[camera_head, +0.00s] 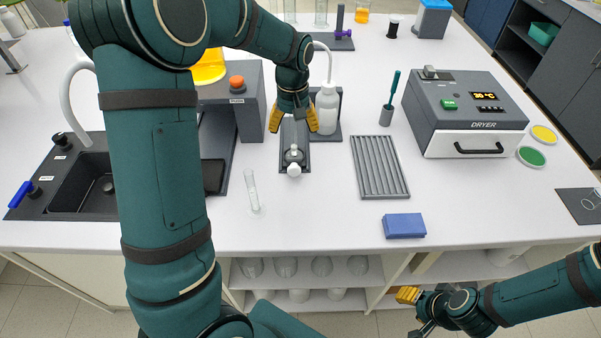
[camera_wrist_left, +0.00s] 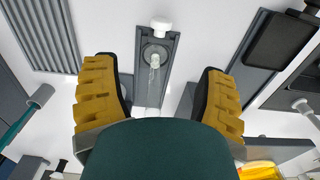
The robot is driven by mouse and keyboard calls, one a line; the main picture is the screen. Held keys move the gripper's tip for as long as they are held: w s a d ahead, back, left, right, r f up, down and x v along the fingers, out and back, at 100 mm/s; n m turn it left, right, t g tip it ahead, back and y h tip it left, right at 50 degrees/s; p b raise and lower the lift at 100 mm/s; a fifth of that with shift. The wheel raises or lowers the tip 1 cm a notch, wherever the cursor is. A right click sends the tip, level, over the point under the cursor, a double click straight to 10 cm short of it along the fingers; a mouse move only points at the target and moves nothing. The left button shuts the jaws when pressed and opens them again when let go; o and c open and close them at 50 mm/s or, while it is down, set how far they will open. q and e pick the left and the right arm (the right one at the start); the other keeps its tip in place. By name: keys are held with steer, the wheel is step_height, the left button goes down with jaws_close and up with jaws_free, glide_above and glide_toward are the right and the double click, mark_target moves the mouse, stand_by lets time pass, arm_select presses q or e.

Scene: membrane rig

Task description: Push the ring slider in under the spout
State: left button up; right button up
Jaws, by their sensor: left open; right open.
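The ring slider (camera_head: 293,156) sits on a narrow dark track (camera_head: 291,132), with a white knob (camera_head: 293,170) at its near end. In the left wrist view the ring slider (camera_wrist_left: 154,55) shows as a round grey piece with something clear over it; the white knob (camera_wrist_left: 161,24) is beyond. My left gripper (camera_head: 292,124) is open over the far part of the track. Its yellow fingers (camera_wrist_left: 160,98) are apart on either side of the track, holding nothing. I cannot make out the spout for certain. My right gripper (camera_head: 408,295) is low, off the table's front edge, open and empty.
A white bottle (camera_head: 326,110) stands close right of my left gripper. A grey unit with an orange button (camera_head: 236,82) is to its left. A glass tube (camera_head: 252,190), ribbed tray (camera_head: 380,168), blue block (camera_head: 404,226) and dryer (camera_head: 468,112) are around. The front middle is clear.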

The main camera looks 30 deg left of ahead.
mark_target(294, 166)
arm_select(q)
steer(key=f+b, duration=0.3)
steer(key=f, duration=1.3)
steer(key=shift+s+f, duration=0.1)
steer(key=shift+s, duration=0.1)
arm_select(e)
steer(key=f, duration=0.2)
steer(key=s+f, duration=0.1)
steer(key=f, duration=0.1)
steer(key=shift+a+f, duration=0.1)
steer(key=shift+f, duration=0.05)
